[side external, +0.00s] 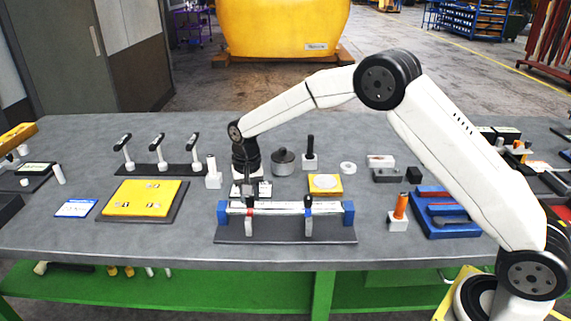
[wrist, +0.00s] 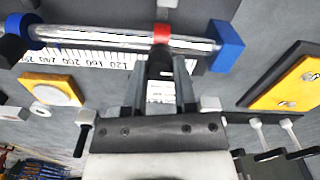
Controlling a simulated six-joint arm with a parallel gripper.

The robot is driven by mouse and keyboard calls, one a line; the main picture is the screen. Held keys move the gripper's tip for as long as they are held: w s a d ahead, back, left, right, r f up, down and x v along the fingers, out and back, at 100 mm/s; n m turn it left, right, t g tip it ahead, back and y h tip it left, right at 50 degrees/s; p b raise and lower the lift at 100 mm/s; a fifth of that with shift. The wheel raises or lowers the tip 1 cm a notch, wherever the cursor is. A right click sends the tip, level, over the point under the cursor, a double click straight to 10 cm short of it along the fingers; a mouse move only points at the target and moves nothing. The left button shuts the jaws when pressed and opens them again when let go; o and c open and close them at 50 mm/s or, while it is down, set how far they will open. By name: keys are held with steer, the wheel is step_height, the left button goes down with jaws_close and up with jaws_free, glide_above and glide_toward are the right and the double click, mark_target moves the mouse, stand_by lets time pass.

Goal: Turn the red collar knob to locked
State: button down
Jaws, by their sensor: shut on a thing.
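The red collar (side external: 250,212) sits around a silver rod (side external: 278,208) near the rod's left end in the side view. In the wrist view the red collar (wrist: 162,32) is at top centre. Its black knob (wrist: 160,62) points toward my gripper and lies between the fingers. My gripper (side external: 249,194) reaches down from above in the side view and is shut on this knob; the wrist view shows my gripper (wrist: 160,75) close up. The fingers partly hide the knob, and I cannot make out any lock marking or the knob's turn angle.
A second collar, blue with a black knob (side external: 308,201), sits farther right on the rod. Blue end blocks (side external: 348,213) hold the rod over a dark base, with a white scale (wrist: 100,56) alongside. A yellow plate (side external: 145,197) lies left; a blue tray (side external: 444,232) lies right.

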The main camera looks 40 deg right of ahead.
steer(key=shift+r, duration=0.1)
steer(key=shift+c, duration=2.1)
jaws_free()
steer(key=shift+r, duration=3.9)
steer(key=s+d+f+n+t, duration=0.1)
steer(key=s+d+n, duration=0.1)
steer(key=s, duration=0.7)
steer(key=s+d+f+n, duration=0.2)
steer(key=s, duration=0.7)
steer(key=s+d+f+n+t, duration=0.1)
steer(key=s+d+f+n, duration=0.1)
steer(key=s, duration=0.7)
steer(key=shift+t, duration=0.3)
